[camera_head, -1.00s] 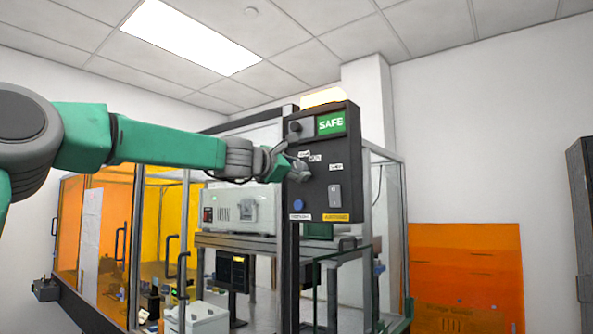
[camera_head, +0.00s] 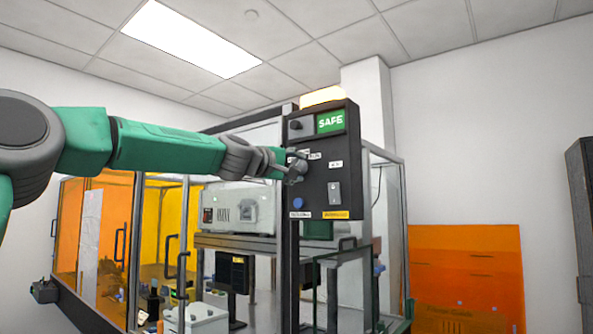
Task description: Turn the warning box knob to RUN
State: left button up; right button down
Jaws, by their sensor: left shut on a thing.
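The warning box (camera_head: 316,190) is a dark upright panel with a green SAFE sign (camera_head: 331,121) and a lit amber lamp (camera_head: 323,96) on top. My left gripper (camera_head: 298,169) is at the left middle of its face, shut on the knob, which the fingers mostly hide. Small white labels (camera_head: 336,164) sit above and right of the fingers; their text is too small to read surely, and one is partly covered. My right gripper is not in view.
A blue button (camera_head: 298,203) and a grey switch (camera_head: 334,193) are low on the box. Behind stands a framed enclosure with orange panels (camera_head: 90,230) and a white instrument (camera_head: 238,210). An orange sheet (camera_head: 466,275) leans at the right wall.

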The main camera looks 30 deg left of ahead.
pick_arm(q)
jog(key=shift+a+m+b, duration=0.15)
jog(key=shift+m+b, duration=0.25)
jog(key=shift+m, duration=2)
